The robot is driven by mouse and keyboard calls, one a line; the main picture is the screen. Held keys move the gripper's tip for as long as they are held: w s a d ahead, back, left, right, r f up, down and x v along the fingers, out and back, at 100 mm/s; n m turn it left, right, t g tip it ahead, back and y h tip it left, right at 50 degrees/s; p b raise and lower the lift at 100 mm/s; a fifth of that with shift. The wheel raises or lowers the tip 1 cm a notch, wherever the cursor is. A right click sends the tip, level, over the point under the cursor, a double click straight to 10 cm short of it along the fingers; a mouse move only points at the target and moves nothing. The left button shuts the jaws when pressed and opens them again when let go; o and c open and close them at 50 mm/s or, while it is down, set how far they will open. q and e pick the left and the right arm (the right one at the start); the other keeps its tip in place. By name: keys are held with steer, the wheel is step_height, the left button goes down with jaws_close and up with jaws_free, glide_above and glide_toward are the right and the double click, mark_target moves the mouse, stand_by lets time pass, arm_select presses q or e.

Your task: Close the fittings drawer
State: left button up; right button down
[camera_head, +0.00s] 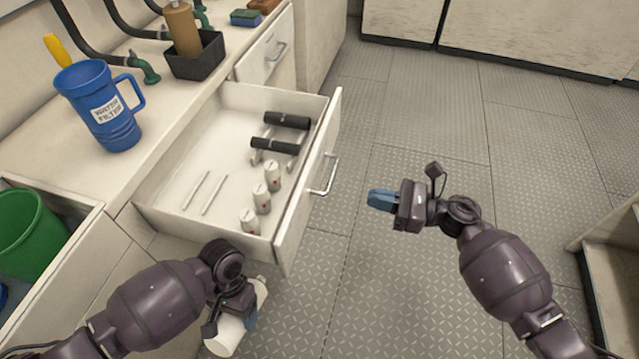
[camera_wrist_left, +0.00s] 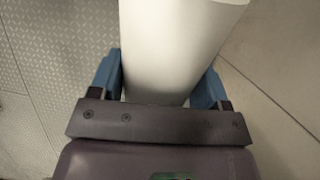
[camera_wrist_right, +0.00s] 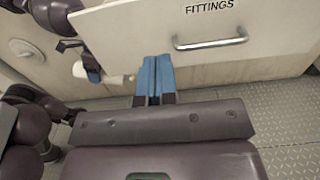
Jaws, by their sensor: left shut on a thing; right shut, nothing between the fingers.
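The fittings drawer (camera_head: 291,213) is pulled well out from the counter. Its front carries a metal bar handle (camera_head: 326,176), and its FITTINGS label shows in the right wrist view (camera_wrist_right: 210,8). Inside lie several white cylinders, two black-gripped items and two thin rods. My right gripper (camera_head: 381,199) is shut and empty, to the right of the drawer front and apart from the handle. In the right wrist view its blue fingers (camera_wrist_right: 155,78) are together, left of and below the handle. My left gripper (camera_head: 238,321) is shut on a white cylinder (camera_wrist_left: 170,50), below the drawer's near corner.
A green bucket (camera_head: 30,232) sits in an open compartment at left. A closed drawer (camera_head: 264,50) lies beyond.

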mark_target(308, 184)
arm_select(q)
steer(key=shift+s+f, duration=0.3)
steer(key=shift+f, duration=0.2)
arm_select(e)
steer(key=x, duration=1.2)
steer(key=shift+w+a, duration=0.1)
steer(key=shift+a, duration=0.2)
